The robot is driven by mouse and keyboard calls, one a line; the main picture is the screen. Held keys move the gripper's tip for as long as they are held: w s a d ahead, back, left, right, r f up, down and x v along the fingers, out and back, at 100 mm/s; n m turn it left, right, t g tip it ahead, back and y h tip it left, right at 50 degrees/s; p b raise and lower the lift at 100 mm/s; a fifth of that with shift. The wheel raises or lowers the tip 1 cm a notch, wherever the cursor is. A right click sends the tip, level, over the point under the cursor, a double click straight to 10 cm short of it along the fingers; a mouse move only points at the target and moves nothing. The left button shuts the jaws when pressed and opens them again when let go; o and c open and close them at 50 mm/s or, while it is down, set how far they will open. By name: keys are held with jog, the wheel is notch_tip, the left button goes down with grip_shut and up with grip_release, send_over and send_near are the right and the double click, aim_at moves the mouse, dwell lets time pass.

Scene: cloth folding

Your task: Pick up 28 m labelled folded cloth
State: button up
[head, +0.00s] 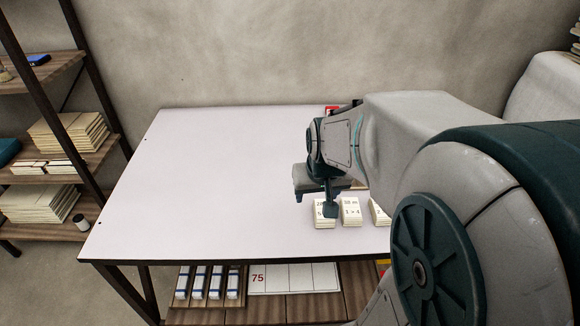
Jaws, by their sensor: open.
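Three small cream folded cloths stand in a row near the front edge of the white table. The left cloth (322,222) has a label partly covered by my gripper (331,207), so I cannot read it in full. The middle cloth (350,217) has a label that looks like "38 m" with "3 x 4" below. The right cloth (379,216) is partly hidden by my arm. My gripper points down and is open, over or just in front of the left cloth. I cannot tell whether it touches the cloth.
The white table (200,190) is clear on its left side. A small red item (331,109) shows at its back edge. A shelf rack (62,150) with stacked cloths stands at left. Below the table, a lower shelf holds several rolled items (207,283) and a sheet marked 75 (295,279).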

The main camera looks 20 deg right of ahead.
jog(key=shift+m, duration=0.6)
jog(key=w+d+f+b, duration=0.1)
jog(key=w+d+f, duration=0.1)
jog(key=f, duration=0.2)
jog(key=w+d+f+b, duration=0.1)
jog(key=w+d+f, duration=0.1)
jog(key=f, duration=0.2)
jog(key=w+d+f+b, duration=0.1)
jog(key=w+d+f, duration=0.1)
jog(key=f, duration=0.2)
jog(key=shift+w+f+b, duration=0.15)
jog(key=shift+f+b, duration=0.15)
jog(key=shift+f, duration=0.05)
jog(key=shift+t+h, duration=0.3)
jog(key=shift+d+b+x, duration=0.2)
jog(key=shift+b+x, duration=0.35)
jog(key=shift+x, duration=2.7)
jog(key=shift+r, duration=0.1)
jog(key=c, duration=0.7)
